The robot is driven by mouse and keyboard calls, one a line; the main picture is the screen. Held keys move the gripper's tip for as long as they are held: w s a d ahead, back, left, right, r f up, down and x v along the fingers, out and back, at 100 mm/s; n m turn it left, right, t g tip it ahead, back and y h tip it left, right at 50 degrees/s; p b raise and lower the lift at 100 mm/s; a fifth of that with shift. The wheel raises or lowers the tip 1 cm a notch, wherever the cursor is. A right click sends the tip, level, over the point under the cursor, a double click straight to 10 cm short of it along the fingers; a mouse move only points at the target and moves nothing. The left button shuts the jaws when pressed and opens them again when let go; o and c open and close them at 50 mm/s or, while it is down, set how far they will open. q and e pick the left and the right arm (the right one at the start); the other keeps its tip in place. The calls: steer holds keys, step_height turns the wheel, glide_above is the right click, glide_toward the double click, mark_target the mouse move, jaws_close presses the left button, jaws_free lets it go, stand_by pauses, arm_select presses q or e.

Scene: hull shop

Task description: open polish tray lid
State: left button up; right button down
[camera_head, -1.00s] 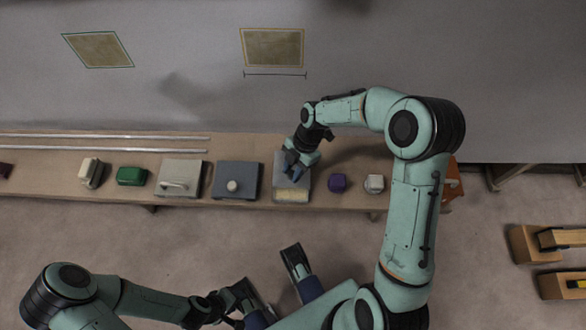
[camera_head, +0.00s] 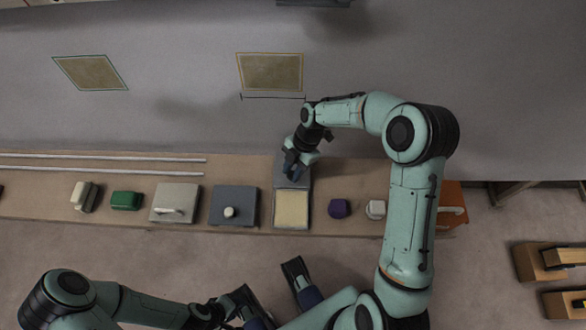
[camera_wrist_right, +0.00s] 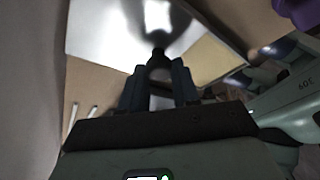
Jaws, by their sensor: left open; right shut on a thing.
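The polish tray (camera_head: 291,228) stands on the bench, with its cream inside (camera_head: 291,208) widely exposed at the front. Its grey lid (camera_head: 279,172) lies toward the wall, behind the exposed part. My right gripper (camera_head: 293,172) is over the lid and hides part of it. In the right wrist view my right gripper (camera_wrist_right: 159,80) is shut on the dark knob (camera_wrist_right: 158,57) of the shiny lid (camera_wrist_right: 105,30), and the cream inside (camera_wrist_right: 207,60) shows beside it. My left gripper (camera_head: 268,278) is open and empty, low in the head view, away from the bench.
Left of the tray stand a dark grey box with a knob (camera_head: 245,218), a pale box with a handle (camera_head: 186,194), a green block (camera_head: 126,201) and a cream block (camera_head: 80,193). Right of it are a purple block (camera_head: 339,208) and a pale block (camera_head: 375,209). Rods (camera_head: 110,170) lie left.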

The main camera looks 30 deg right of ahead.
arm_select(q)
steer(key=shift+s, duration=0.1)
arm_select(e)
steer(key=c, duration=0.8)
jaws_free()
steer(key=shift+s, duration=0.1)
steer(key=shift+c, duration=0.2)
steer(key=shift+r, duration=0.1)
arm_select(q)
steer(key=shift+s+r+p, duration=0.25)
steer(key=shift+r+p, duration=0.25)
steer(key=shift+p, duration=0.05)
steer(key=shift+s+r+p, duration=0.25)
steer(key=shift+r+p, duration=0.2)
steer(key=shift+p, duration=0.1)
arm_select(e)
steer(key=v, duration=1.3)
steer(key=shift+r, duration=0.15)
